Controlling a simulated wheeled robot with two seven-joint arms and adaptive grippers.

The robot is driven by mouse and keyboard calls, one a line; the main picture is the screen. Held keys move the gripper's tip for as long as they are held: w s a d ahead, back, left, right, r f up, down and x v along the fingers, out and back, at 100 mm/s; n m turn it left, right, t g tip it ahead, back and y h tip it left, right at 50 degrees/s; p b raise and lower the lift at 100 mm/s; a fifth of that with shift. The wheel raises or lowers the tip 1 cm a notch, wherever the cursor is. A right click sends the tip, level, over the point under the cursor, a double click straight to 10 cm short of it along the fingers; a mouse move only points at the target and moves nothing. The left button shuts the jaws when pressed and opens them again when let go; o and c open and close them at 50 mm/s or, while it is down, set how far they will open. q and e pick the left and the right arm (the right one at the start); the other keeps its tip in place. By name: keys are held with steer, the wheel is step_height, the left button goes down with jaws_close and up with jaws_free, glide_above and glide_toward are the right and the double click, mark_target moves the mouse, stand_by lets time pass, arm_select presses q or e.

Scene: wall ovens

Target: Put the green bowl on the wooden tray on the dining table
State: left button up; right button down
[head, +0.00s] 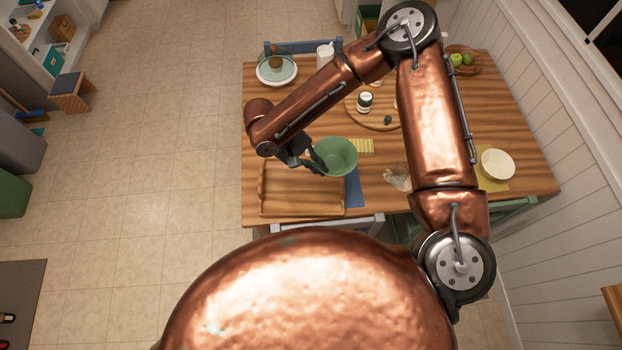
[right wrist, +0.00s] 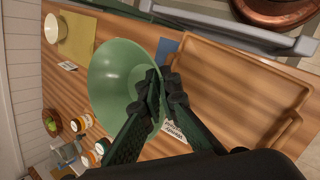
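The green bowl (head: 338,157) is at the right side of the wooden tray (head: 300,203) in the head view, over the blue mat. My right gripper (head: 316,165) is at the bowl's left rim. In the right wrist view the fingers (right wrist: 163,90) are closed together on the rim of the bowl (right wrist: 112,82), with the tray (right wrist: 235,90) beside it to the right. The tray is empty and lies at the near left corner of the dining table (head: 400,150). I cannot tell how high the bowl is above the table. My left gripper is not in view.
A round board (head: 375,122) with jars stands behind the bowl. A yellow striped item (head: 363,146) lies next to it. A cream bowl (head: 497,164) is at the right, a glass-lidded dish (head: 276,70) at the far left. Chairs (head: 350,223) line the near edge.

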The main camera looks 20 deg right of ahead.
steer(key=s+a+f+n+t+y+p, duration=0.45)
steer(key=a+f+n+t+p, duration=0.6)
steer(key=n, duration=0.95)
steer(key=s+d+r+n+g+y+p, duration=0.15)
steer(key=d+r+n+y, duration=0.25)
steer(key=d+n, duration=0.45)
steer(key=p, duration=0.3)
glide_above(304, 187)
steer(key=f, duration=0.6)
steer(key=s+f, duration=0.1)
steer(key=f, duration=0.2)
steer(key=shift+f, duration=0.15)
steer(key=shift+w+f, duration=0.4)
steer(key=shift+f, duration=0.05)
step_height(304, 187, down, 3)
steer(key=shift+w+f, duration=0.15)
steer(key=shift+f, duration=0.05)
steer(key=c, duration=2.2)
jaws_free()
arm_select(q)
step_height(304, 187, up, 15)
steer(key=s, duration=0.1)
arm_select(e)
steer(key=shift+o, duration=0.2)
